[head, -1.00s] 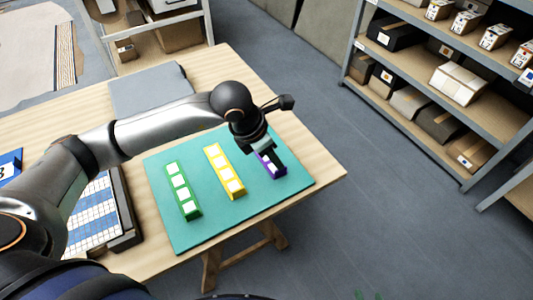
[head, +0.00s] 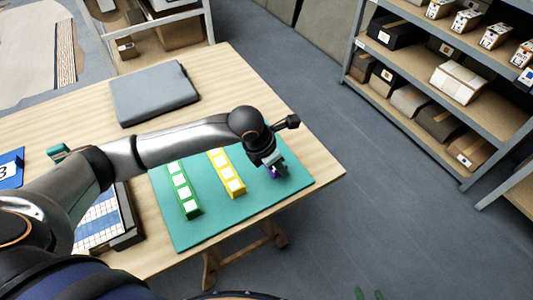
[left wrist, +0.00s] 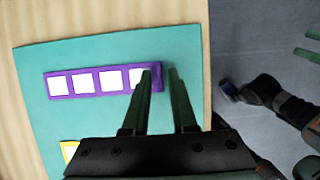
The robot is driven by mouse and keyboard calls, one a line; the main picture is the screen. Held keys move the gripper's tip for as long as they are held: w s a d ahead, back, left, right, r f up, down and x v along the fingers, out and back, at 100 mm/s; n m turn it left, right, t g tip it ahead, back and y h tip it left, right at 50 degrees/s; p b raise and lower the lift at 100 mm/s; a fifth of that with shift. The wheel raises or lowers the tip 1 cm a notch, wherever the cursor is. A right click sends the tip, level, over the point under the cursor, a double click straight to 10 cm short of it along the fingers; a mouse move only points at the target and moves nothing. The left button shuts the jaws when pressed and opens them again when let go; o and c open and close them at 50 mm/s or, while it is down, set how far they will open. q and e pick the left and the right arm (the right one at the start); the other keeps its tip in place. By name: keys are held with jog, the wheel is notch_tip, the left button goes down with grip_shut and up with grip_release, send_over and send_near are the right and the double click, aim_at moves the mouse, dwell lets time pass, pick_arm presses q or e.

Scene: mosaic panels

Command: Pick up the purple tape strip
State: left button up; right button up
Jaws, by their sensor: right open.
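The purple tape strip (left wrist: 85,83), with a row of white squares, lies flat on the teal mat (left wrist: 100,120) in the left wrist view. In the head view only a bit of it (head: 273,172) shows under my left gripper. My left gripper (head: 280,176) points down at the strip. In the left wrist view its two fingers (left wrist: 161,72) are apart, with the strip's right end between or below them; I cannot tell whether they touch it.
A yellow strip (head: 226,173) and a green strip (head: 183,190) lie left on the same mat. A grey slab (head: 152,93) lies at the back of the wooden table. A shelf with boxes (head: 458,82) stands right, across open floor.

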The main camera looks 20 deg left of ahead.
pick_arm(q)
grip_shut()
jog(key=shift+r, duration=0.15)
dwell(0.4)
